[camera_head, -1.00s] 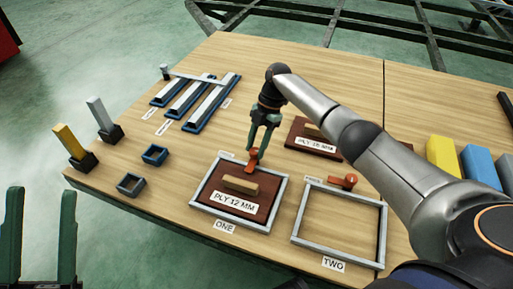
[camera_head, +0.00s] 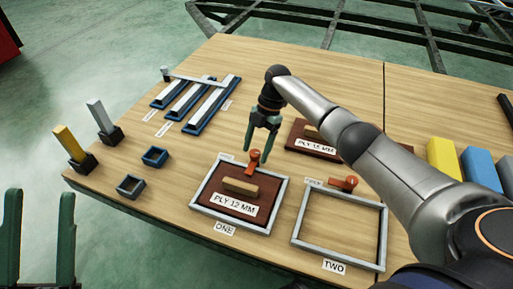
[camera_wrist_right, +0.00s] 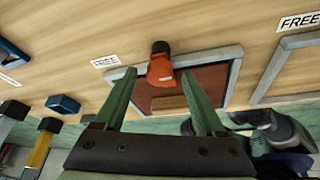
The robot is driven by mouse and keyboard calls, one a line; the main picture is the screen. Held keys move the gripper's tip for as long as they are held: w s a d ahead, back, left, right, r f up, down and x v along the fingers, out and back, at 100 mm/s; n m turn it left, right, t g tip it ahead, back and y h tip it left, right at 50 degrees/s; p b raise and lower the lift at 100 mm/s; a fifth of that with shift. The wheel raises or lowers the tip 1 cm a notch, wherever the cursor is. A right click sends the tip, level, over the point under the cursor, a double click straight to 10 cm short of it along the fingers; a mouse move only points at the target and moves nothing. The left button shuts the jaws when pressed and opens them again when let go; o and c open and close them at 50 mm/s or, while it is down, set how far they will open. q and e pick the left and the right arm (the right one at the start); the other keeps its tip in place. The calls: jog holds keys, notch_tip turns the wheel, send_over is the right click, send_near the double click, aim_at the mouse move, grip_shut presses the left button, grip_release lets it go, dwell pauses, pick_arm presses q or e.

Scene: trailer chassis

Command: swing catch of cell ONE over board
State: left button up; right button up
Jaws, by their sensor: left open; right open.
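Cell ONE is a grey frame (camera_head: 198,186) with a dark brown board (camera_head: 262,206) lying inside it, marked PLY 12 MM, with a wooden grip block (camera_head: 240,185). Its orange catch (camera_head: 251,167) sits at the far side and points toward the board. In the right wrist view the catch (camera_wrist_right: 160,70) crosses the frame bar, with its near end appearing over the board's edge. My right gripper (camera_head: 258,149) is open and empty just above the catch, its fingers apart on either side in the wrist view. My left gripper (camera_head: 40,195) is open and empty at the lower left, off the table.
Empty frame TWO (camera_head: 297,226) stands to the right, its orange catch (camera_head: 343,184) lying along the far bar. Another brown board (camera_head: 299,131), marked PLY, lies behind. Blue rails (camera_head: 195,104), small blue trays (camera_head: 155,156) and upright blocks are left; yellow and blue blocks (camera_head: 478,166) right.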

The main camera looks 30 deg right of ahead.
jog(key=shift+r, duration=0.1)
jog(key=p+v, duration=0.4)
jog(key=v, duration=0.8)
jog(key=shift+r, duration=0.2)
